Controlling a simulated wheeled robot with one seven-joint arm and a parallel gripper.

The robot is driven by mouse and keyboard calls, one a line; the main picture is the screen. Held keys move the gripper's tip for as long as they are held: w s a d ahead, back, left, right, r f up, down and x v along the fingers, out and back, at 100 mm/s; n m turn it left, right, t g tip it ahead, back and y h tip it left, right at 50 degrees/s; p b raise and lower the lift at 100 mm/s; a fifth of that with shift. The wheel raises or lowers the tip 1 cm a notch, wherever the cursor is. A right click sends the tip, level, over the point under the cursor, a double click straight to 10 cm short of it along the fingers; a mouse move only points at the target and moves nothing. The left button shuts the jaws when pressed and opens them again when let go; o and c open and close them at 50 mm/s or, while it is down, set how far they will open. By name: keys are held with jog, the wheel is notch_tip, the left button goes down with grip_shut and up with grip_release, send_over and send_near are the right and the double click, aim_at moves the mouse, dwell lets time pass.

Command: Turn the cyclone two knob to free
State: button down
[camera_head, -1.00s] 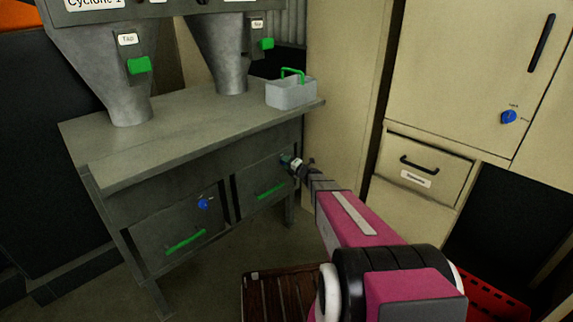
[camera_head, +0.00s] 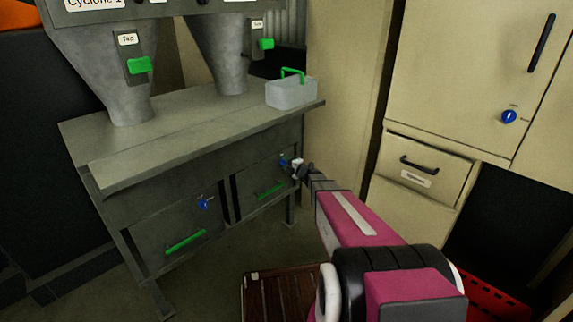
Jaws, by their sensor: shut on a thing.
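The knob at my gripper is a small blue knob (camera_head: 284,162) at the upper right of the right drawer front, under the second cyclone cone (camera_head: 222,55). My gripper (camera_head: 292,164) reaches it from the right and is shut on it. The fingers are small and partly hide the knob, so its exact angle cannot be told. A second blue knob (camera_head: 203,202) sits on the left drawer front. The sign reading "Cyclone 1" (camera_head: 95,4) is at the upper left; the sign for the right cone is cut off.
Green handles (camera_head: 186,242) mark the drawers under the grey bench (camera_head: 140,150). A grey box with a green handle (camera_head: 290,91) stands on the bench. Green taps (camera_head: 139,65) are on the cones. A beige cabinet (camera_head: 455,85) stands right; a wooden crate (camera_head: 285,295) is below.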

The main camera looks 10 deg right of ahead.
jog(key=c, duration=0.6)
grip_release()
jog(key=v, duration=1)
jog(key=shift+s+d, duration=0.2)
jog(key=shift+s, duration=0.15)
jog(key=s+a+n+g+h, duration=0.1)
jog(key=s+a+n+g, duration=0.5)
jog(key=n, duration=0.7)
jog(key=s+a+n+g, duration=0.45)
jog(key=s+n, duration=0.45)
jog(key=n, duration=0.3)
jog(key=s+d+n+g+h, duration=0.1)
jog(key=s+n+h, duration=0.2)
jog(key=n, duration=0.4)
jog(key=s+d+r+n+g+h, duration=0.1)
jog(key=s+d+n+h, duration=0.1)
jog(key=s+n, duration=0.4)
jog(key=s+d+n+g+h, duration=0.1)
jog(key=s+n+h, duration=0.3)
jog(key=n, duration=0.5)
jog(key=shift+s+d+r+g+h, duration=0.2)
jog(key=shift+s+r+g+h, duration=0.15)
jog(key=shift+g, duration=0.2)
